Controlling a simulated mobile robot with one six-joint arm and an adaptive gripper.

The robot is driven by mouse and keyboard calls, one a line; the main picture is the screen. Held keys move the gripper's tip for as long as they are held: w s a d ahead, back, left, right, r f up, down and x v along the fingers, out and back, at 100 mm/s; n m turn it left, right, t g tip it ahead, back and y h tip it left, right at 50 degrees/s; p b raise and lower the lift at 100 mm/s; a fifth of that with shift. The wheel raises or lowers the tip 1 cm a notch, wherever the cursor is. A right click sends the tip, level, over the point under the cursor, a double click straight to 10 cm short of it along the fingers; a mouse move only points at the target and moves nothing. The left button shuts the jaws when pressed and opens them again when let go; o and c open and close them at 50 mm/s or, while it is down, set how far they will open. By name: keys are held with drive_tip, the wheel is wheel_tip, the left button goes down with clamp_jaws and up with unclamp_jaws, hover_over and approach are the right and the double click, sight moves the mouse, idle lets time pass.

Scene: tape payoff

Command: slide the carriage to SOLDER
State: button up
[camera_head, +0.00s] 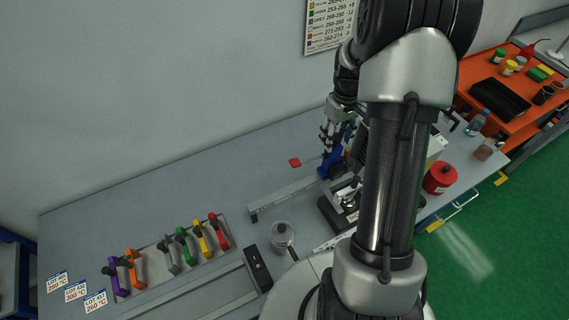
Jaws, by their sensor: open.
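A grey rail (285,197) lies on the workbench, slanting up to the right. A blue block (329,166), which looks like the carriage, sits at the rail's visible right part, partly hidden by my arm. My gripper (330,137) is open, pointing down just above and beside the blue block. I cannot tell whether its fingers touch or straddle the block. No SOLDER mark is readable along the rail. A small red piece (295,162) lies on the bench behind the rail.
Several coloured handles (181,247) stand in a rack at left, near lot cards (75,291). A grey pot (283,236), a black box (258,268) and a red canister (440,178) stand on the bench (190,180). An orange cart (515,125) is at right. The bench behind the rail is mostly clear.

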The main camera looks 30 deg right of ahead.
drive_tip(key=shift+r+p, duration=2.05)
drive_tip(key=shift+r, duration=1.15)
